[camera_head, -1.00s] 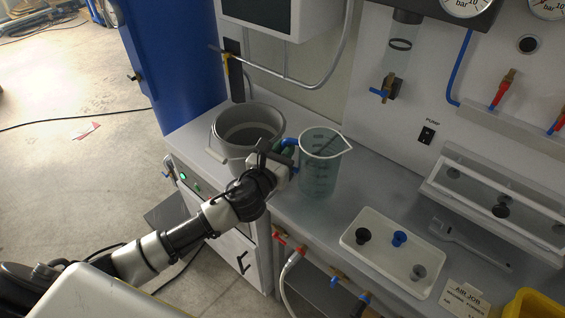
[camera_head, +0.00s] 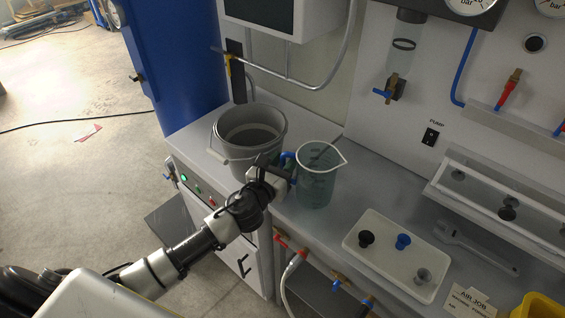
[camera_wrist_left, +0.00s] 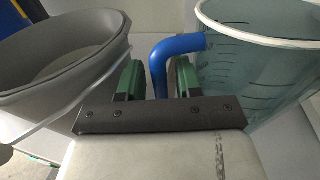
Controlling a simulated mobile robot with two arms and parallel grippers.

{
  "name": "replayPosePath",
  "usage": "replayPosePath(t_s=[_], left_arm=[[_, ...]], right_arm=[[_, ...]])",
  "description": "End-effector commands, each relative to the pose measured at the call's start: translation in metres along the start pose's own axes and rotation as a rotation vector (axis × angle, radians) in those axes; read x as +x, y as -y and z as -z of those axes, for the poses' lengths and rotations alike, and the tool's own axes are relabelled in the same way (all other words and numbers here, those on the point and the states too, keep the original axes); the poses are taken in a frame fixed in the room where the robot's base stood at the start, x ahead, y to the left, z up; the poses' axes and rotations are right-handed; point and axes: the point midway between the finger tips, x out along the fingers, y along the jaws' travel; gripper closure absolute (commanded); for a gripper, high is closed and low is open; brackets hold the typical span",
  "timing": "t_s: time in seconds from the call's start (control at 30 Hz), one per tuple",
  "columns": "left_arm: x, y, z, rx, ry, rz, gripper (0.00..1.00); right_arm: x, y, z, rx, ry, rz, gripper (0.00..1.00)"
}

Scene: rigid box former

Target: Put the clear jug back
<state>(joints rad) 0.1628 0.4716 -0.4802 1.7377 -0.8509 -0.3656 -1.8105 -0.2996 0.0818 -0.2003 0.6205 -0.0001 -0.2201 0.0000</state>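The clear jug (camera_head: 316,188), tinted blue-green with dark graduation marks and a blue handle, appears to stand upright on the grey bench, right of the grey bucket. A thin dark rod shows inside it. My left gripper (camera_head: 284,168) is at the jug's handle, on its left side. In the left wrist view, the blue handle (camera_wrist_left: 159,68) lies between the two green fingers (camera_wrist_left: 159,80), with a narrow gap on each side. The jug's wall (camera_wrist_left: 262,65) is right of the fingers. My right gripper is not in view.
The grey bucket (camera_head: 238,160) stands close on the left and also fills the left of the wrist view (camera_wrist_left: 55,75). Taps and a hose line the bench's front.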

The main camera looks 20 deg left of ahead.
Motion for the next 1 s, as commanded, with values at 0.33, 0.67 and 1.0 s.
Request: replayPosePath(t_s=[0.33,0.67,1.0], left_arm=[[0.0,0.0,-0.004,0.0,0.001,0.0,0.59],[-0.056,0.0,0.0,0.001,-0.003,0.002,0.59],[-0.113,0.0,-0.001,0.0,-0.001,0.0,0.59]], right_arm=[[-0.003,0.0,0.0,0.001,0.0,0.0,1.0],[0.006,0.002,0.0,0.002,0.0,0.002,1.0],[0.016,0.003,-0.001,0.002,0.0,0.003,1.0]])
